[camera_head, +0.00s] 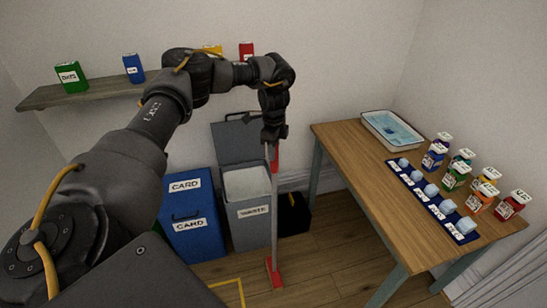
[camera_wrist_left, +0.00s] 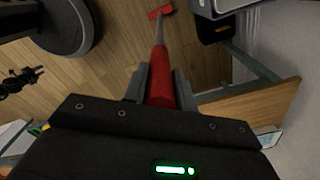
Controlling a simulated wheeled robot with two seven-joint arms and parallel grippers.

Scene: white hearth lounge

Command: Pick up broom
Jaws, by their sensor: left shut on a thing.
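The broom (camera_head: 274,215) stands roughly upright in the head view, with a grey pole, a red upper grip and a red head (camera_head: 274,273) at the floor. My left gripper (camera_head: 272,142) is shut on the red grip near the top of the pole. In the left wrist view, my left gripper (camera_wrist_left: 160,88) has its fingers on either side of the red grip of the broom (camera_wrist_left: 160,60), and the red head shows far below. I cannot tell whether the head touches the floor. My right gripper is not in view.
A blue card bin (camera_head: 190,235) and a grey waste bin (camera_head: 247,222) with its lid up stand behind the broom. A black box (camera_head: 293,214) is beside them. A wooden table (camera_head: 365,155) with a tray and several bottles stands at the right. A shelf (camera_head: 95,93) is on the wall.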

